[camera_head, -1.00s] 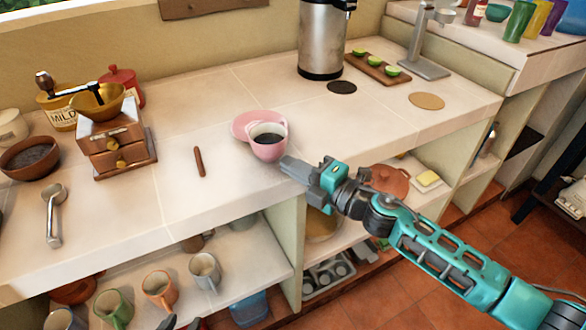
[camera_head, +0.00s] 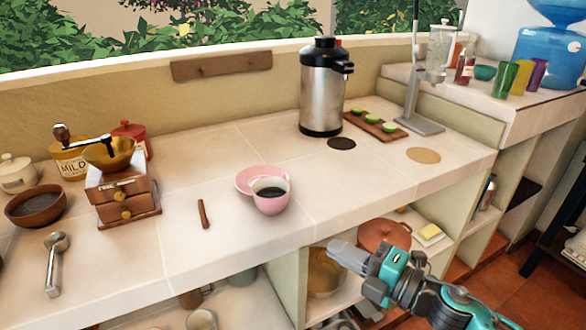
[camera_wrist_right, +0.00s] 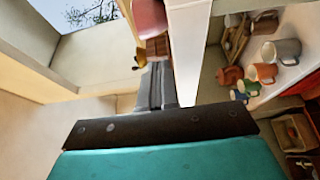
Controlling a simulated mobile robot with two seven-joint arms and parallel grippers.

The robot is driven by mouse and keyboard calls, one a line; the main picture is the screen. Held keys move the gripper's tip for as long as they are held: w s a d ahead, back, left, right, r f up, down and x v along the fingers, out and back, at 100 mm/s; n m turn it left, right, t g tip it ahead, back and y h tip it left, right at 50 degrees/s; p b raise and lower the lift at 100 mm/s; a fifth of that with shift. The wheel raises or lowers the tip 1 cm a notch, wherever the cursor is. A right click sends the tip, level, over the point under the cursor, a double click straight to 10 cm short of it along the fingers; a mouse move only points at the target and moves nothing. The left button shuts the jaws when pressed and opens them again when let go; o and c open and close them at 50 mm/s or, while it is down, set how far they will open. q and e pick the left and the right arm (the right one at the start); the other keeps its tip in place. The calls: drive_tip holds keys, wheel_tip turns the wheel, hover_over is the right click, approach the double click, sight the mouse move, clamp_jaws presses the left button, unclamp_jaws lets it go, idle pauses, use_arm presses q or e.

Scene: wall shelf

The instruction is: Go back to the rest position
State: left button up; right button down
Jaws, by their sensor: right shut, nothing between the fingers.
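My right gripper (camera_head: 345,258) is shut and empty, below and in front of the counter's front edge in the head view. Its closed fingers (camera_wrist_right: 156,88) also show in the right wrist view, pointing along the counter edge. A pink cup (camera_head: 271,198) of dark liquid stands on the counter beside or on a pink saucer (camera_head: 247,180); I cannot tell whether it rests on the saucer's rim. The gripper is apart from the cup. My left gripper is not in view.
The tiled counter (camera_head: 340,195) overhangs open shelves holding a lidded pot (camera_head: 383,238) close to my right gripper. A coffee grinder (camera_head: 122,190), brown stick (camera_head: 203,214), metal scoop (camera_head: 54,262) and steel dispenser (camera_head: 321,90) stand or lie on the counter. Mugs (camera_wrist_right: 262,72) sit on a lower shelf.

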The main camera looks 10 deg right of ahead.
drive_tip(key=s+d+f+m+g+h, duration=0.1)
drive_tip(key=s+f+m+h, duration=0.4)
drive_tip(key=m, duration=0.7)
drive_tip(key=s+d+f+m+g+h, duration=0.1)
drive_tip(key=s+d+f+m+h, duration=0.1)
drive_tip(key=s+f+m+h, duration=0.3)
drive_tip(key=s+f+m, duration=0.4)
drive_tip(key=f+m, duration=0.3)
drive_tip(key=f, duration=0.1)
drive_tip(key=shift+s+d+f+h+p, duration=0.3)
drive_tip(key=shift+s+f+h+p, duration=0.05)
drive_tip(key=shift+f+h+p, duration=0.05)
drive_tip(key=c, duration=1.8)
unclamp_jaws()
